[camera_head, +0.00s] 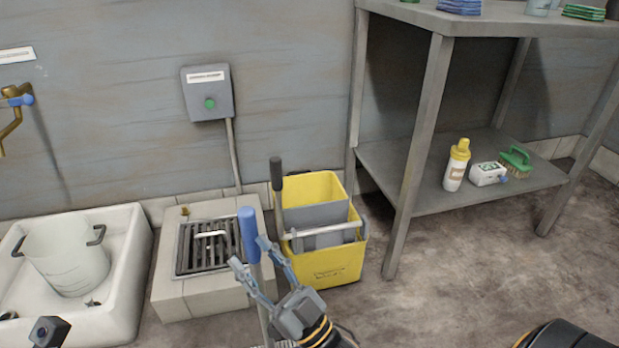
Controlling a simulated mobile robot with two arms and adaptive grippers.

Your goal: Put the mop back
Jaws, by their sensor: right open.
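The mop's pole (257,275) stands nearly upright at the lower middle, with a blue grip (248,225) on top. Its lower end runs out of the picture, so I cannot see the mop head. I cannot tell whether a finger touches the pole. A yellow mop bucket (335,265) with a grey wringer (318,217) and a dark-gripped lever (276,175) stands just behind and right of the gripper. My left gripper is not clearly seen.
A tiled block with a metal grate (195,260) stands left of the bucket. A white basin (125,260) holding a pale pail (70,262) is at far left. A grey shelf table (425,150) stands at right, with a bottle (455,170) and green brush (517,162). Floor at right is clear.

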